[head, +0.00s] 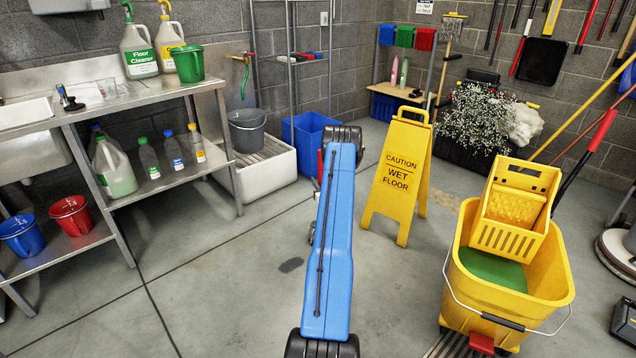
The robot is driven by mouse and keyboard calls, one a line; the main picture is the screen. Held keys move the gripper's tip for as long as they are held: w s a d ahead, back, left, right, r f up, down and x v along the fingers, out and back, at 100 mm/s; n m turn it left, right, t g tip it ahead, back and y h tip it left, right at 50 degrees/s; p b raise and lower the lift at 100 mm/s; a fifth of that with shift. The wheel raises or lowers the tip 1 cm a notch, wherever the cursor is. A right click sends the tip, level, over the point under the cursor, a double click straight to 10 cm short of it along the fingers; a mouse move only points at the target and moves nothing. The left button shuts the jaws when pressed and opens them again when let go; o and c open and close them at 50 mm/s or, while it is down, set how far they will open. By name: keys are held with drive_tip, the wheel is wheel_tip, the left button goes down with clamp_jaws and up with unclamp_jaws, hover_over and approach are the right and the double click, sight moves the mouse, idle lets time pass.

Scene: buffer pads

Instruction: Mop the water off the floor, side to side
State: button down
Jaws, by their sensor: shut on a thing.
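My blue arm fills the middle of the head view, and my gripper does not show clearly beyond it. A thin red upright piece and a small grey part peek out at the arm's left edge; I cannot tell what they belong to. A small dark patch (291,265) lies on the grey concrete floor (215,295) just left of the arm. It looks like a wet spot, but I cannot be sure. The yellow mop bucket (545,285) with its wringer (515,210) stands at the right, green inside. No mop head is seen on the floor.
A yellow wet floor sign (398,175) stands right of the arm. A steel sink bench (150,100) with bottles and buckets is at left. A white floor basin (265,165) and blue bin (305,140) stand behind. Open floor lies left of the arm.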

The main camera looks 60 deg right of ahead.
wheel_tip(320, 180, up, 7)
idle(0.8)
